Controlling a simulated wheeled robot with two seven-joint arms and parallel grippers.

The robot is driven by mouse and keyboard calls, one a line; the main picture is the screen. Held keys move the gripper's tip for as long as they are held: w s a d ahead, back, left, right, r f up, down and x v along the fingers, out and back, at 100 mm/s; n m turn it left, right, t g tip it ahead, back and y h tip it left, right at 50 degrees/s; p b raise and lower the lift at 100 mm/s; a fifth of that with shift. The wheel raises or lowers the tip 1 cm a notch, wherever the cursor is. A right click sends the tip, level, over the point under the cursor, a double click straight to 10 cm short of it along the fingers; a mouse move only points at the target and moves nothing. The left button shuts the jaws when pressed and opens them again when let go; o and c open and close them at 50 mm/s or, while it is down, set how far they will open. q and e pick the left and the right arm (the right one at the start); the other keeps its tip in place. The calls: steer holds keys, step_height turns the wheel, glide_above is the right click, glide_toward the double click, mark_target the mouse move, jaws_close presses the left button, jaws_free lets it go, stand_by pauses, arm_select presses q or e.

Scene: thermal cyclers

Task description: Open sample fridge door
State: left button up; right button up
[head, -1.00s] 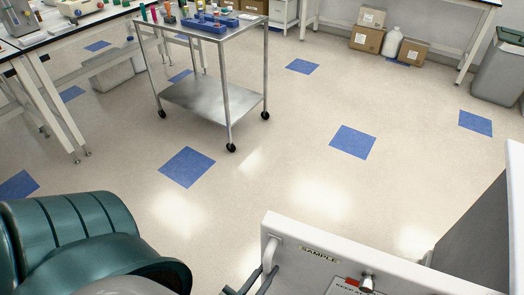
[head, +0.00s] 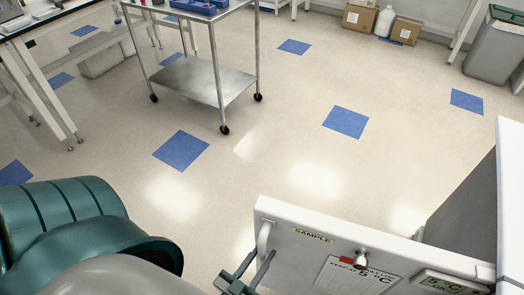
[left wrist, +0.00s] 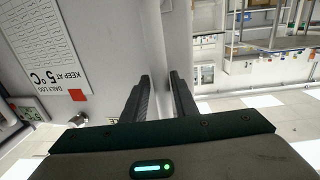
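The sample fridge door (head: 330,235) is a white panel at the lower right of the head view, with a "SAMPLE" label. Its white handle (head: 264,240) stands upright near the left edge. My left gripper (head: 262,257) is at the lower part of the handle, with one dark finger on each side. In the left wrist view, my left gripper (left wrist: 160,78) has its fingers apart, with the white handle (left wrist: 152,45) running up between them. I cannot tell whether the fingers touch it. My right gripper is not in view.
A steel cart (head: 205,78) stands behind on the open floor. A lab bench (head: 45,70) is at the upper left and a grey bin (head: 494,52) at the upper right. The tiled floor beyond the door is clear. A dark grey panel (head: 465,215) rises behind the door.

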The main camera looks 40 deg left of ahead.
arm_select(q)
steer(key=shift+s, duration=0.15)
